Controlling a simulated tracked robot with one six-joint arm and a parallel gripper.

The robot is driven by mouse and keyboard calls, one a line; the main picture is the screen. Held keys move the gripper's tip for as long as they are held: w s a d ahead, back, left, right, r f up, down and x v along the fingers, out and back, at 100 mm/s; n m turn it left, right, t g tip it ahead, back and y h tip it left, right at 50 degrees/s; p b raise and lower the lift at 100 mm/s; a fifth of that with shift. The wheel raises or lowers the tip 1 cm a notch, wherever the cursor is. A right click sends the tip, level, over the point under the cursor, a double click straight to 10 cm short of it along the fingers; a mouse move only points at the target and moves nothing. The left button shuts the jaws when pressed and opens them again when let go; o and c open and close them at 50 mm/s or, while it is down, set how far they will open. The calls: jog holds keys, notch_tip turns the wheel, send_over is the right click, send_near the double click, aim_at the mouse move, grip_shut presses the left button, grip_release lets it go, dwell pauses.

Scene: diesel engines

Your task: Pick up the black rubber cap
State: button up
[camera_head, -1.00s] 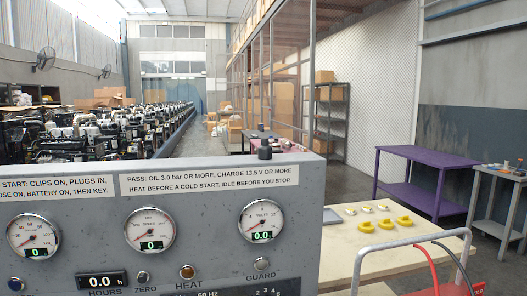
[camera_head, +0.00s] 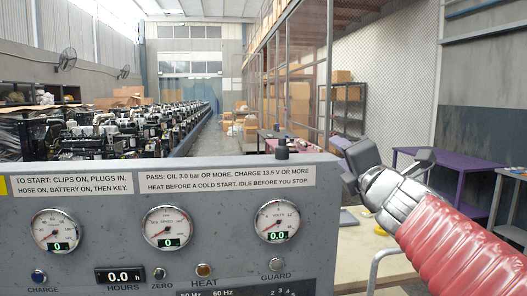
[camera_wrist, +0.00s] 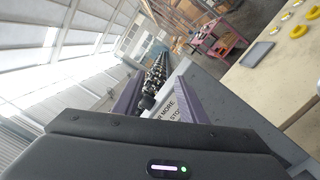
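The black rubber cap (camera_head: 282,149) appears to be the small dark piece standing on the top edge of the grey test panel (camera_head: 90,240), above the right end of its right label. My gripper (camera_head: 388,160) is in the air to the right of the cap and clear of it, with its two dark fingers apart and nothing between them. In the wrist view the fingers of my gripper (camera_wrist: 160,96) stand apart at either side. A dark round shape between them there may be the cap (camera_wrist: 147,102), but I cannot be certain.
A pale bench (camera_wrist: 262,82) with yellow rings and a grey tray (camera_wrist: 257,54) stands right of the panel. A purple table (camera_head: 440,162) and a grey stand are farther right. Rows of engines (camera_head: 90,135) fill the left. Air above the panel is clear.

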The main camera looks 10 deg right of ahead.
aim_at(285, 140)
jog(key=a+n+g+y, duration=0.1)
jog(key=n+y, duration=0.2)
jog(key=n, duration=0.3)
jog(key=w+a+n+g+y, duration=0.1)
jog(key=a+n+y, duration=0.1)
jog(key=n, duration=0.4)
jog(key=w+a+r+n+g+y, duration=0.1)
jog(key=n+y, duration=0.3)
jog(key=n, duration=0.3)
jog(key=shift+w+a+r, duration=0.1)
jog(key=shift+a, duration=0.05)
jog(key=x, duration=0.8)
jog(key=shift+a, duration=0.15)
jog(key=shift+w+a, duration=0.1)
jog(key=shift+w, duration=0.1)
jog(key=shift+x, duration=2.6)
jog(key=shift+r, duration=0.1)
